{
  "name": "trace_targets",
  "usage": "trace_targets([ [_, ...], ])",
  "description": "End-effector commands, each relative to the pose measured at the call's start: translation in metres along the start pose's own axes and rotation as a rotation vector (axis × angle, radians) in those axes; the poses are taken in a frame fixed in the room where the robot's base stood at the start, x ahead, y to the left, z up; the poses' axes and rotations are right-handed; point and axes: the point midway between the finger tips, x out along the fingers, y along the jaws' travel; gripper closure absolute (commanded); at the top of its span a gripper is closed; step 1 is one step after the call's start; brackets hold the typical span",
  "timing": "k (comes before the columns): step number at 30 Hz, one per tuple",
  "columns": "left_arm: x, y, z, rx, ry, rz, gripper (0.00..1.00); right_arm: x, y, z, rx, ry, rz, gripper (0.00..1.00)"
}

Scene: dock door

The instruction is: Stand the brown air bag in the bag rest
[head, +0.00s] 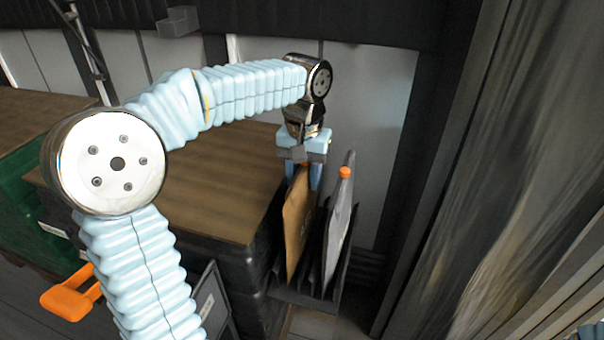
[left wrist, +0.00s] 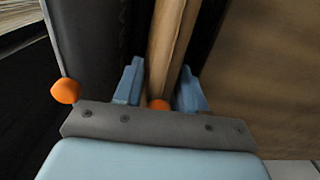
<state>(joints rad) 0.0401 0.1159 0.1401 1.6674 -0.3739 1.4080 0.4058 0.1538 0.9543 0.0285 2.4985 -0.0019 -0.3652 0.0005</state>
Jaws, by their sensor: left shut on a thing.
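The brown air bag (head: 297,222) stands nearly upright, a little tilted, in the left part of the dark bag rest (head: 300,297) in the head view. My left gripper (head: 304,178) points down and is shut on the top of the brown bag. In the left wrist view the brown bag (left wrist: 165,50) runs between the two blue fingers (left wrist: 160,90), with an orange valve at its top edge. A grey bag (head: 338,225) with an orange valve stands in the rest to the right of the brown one. The brown bag's bottom edge is hard to make out. My right gripper does not show.
A stack with a brown top (head: 190,190) stands left of the rest, close beside it. A dark curtain-like wall (head: 500,180) stands on the right. An orange handle (head: 70,295) is at the lower left. Pale door panels (head: 365,120) are behind.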

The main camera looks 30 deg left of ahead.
Motion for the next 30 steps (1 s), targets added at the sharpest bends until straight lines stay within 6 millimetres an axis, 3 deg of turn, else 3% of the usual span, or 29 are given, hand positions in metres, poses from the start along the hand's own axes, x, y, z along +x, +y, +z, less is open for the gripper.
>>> trace_targets([
  [15, 0.0111, 0.0001, 0.0, 0.0, 0.0, 0.0, 1.0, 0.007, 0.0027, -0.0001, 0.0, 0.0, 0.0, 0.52],
  [16, 0.0105, 0.0001, 0.0, 0.0, 0.0, 0.0, 0.57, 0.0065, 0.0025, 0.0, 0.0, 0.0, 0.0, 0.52],
  [21, 0.0102, 0.0001, 0.0, 0.0, 0.0, 0.0, 0.31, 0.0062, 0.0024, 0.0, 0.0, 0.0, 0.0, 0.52],
  [30, 0.0107, 0.0, 0.0001, 0.0, -0.001, 0.0, 0.3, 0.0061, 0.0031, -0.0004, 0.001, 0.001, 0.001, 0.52],
])
